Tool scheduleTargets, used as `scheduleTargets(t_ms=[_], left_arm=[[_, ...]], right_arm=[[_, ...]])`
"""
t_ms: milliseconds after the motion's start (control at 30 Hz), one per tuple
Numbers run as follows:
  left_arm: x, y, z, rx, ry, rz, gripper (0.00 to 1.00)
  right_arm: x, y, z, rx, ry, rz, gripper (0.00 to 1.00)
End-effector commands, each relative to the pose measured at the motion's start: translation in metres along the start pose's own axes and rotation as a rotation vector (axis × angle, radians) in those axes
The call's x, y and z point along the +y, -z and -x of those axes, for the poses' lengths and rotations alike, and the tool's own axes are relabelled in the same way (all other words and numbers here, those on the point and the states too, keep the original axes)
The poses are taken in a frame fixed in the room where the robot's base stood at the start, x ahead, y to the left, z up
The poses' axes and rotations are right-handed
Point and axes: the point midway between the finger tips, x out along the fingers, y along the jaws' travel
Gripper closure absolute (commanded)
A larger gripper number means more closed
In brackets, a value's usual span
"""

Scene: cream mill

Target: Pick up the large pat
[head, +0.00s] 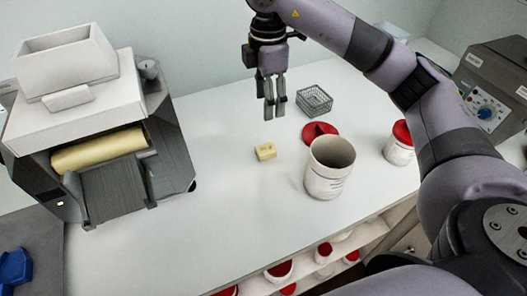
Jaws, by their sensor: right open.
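A small pale yellow pat (265,151) lies on the white bench near the middle of the head view, just left of an open white container. No second pat shows to compare its size with. My right gripper (275,110) hangs above the bench, above and slightly right of the pat in the picture. Its fingers point down, open and empty, apart from the pat. My left gripper is not in view.
The open white container (328,182) stands close right of the pat, with a red lid (320,132) behind it. A wire basket (314,99) and a red-lidded jar (399,146) are further right. A roller machine (96,130) stands left. Bench front is clear.

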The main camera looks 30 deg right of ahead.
Motion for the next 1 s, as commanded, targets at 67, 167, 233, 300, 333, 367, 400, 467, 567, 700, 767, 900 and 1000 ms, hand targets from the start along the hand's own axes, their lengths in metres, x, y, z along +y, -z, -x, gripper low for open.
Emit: scheduleTargets(t_ms=[67,167,233,300,333,367,400,467,567,700,767,900,1000], left_arm=[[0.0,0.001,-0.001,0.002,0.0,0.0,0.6],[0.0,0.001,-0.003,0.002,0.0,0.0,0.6],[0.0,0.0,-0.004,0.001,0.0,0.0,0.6],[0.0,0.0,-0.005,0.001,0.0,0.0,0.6],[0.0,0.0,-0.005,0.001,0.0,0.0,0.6],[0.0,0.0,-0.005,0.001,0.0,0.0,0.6],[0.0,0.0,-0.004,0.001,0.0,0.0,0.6],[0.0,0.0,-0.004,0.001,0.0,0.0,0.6],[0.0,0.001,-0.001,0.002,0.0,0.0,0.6],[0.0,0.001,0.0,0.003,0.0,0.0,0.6],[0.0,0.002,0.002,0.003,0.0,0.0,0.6],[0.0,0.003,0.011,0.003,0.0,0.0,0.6],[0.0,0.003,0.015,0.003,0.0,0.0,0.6]], right_arm=[[-0.001,0.0,-0.015,0.001,0.006,0.001,0.47],[-0.001,0.001,-0.033,0.002,0.007,0.002,0.47],[-0.001,0.001,-0.044,0.002,0.006,0.002,0.47],[-0.002,0.001,-0.057,0.002,0.006,0.003,0.47],[-0.001,0.001,-0.062,0.002,0.005,0.002,0.47],[-0.002,0.001,-0.067,0.002,0.006,0.001,0.47],[-0.001,0.001,-0.075,0.001,0.006,0.001,0.47],[-0.001,0.001,-0.085,0.001,0.006,0.001,0.47],[-0.001,0.0,-0.097,0.0,0.003,0.0,0.47],[0.0,0.0,-0.107,0.001,0.002,0.001,0.47],[0.0,0.001,-0.11,0.0,0.002,0.0,0.47],[0.001,0.002,-0.126,0.0,0.005,0.0,0.47],[0.002,0.003,-0.143,0.0,0.005,0.0,0.47]])
